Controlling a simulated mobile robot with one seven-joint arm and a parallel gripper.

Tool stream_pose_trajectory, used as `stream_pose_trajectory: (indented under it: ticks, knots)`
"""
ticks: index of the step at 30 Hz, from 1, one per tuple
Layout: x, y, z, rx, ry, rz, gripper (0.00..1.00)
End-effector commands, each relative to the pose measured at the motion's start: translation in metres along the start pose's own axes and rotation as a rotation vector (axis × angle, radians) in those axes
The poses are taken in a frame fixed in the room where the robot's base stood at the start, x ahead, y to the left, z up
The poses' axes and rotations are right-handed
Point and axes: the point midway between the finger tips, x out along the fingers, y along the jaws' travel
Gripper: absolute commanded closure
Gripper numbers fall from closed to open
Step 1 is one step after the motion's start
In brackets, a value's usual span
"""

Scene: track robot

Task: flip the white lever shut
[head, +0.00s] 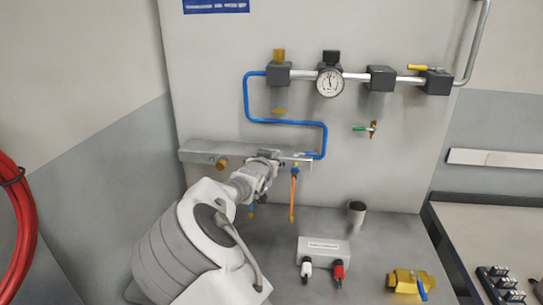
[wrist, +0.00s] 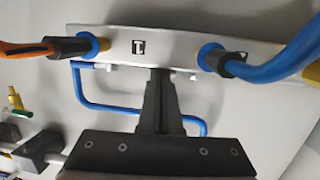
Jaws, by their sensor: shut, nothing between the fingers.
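A small white-ended lever (head: 307,265) sits at the front of a pale labelled box (head: 323,249) on the bench, left of a red one (head: 338,269). It points down toward the bench; its exact setting is too small to tell. My gripper (head: 270,154) is well above and left of that box, at the grey bar on the panel. In the wrist view my gripper (wrist: 160,73) is shut and empty, its tips against or just in front of the bar (wrist: 180,45), between two blue-ringed fittings. Small white pieces (wrist: 108,67) show along the bar's edge; I cannot tell if they are levers.
An orange hose (head: 293,196) hangs from the bar, and blue piping (head: 247,100) runs above it. A dark cup (head: 356,212) and a yellow valve with a blue handle (head: 408,281) stand on the bench. Bench between box and valve is clear.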

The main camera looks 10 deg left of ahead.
Motion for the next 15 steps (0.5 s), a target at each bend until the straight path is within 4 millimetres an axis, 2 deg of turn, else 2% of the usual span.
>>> stream_pose_trajectory:
  ticks: [4, 15]
  knots:
    - [0.0091, 0.0036, -0.0025, 0.001, 0.001, 0.002, 1.0]
    - [0.008, 0.0052, -0.0035, 0.0, 0.008, 0.005, 1.0]
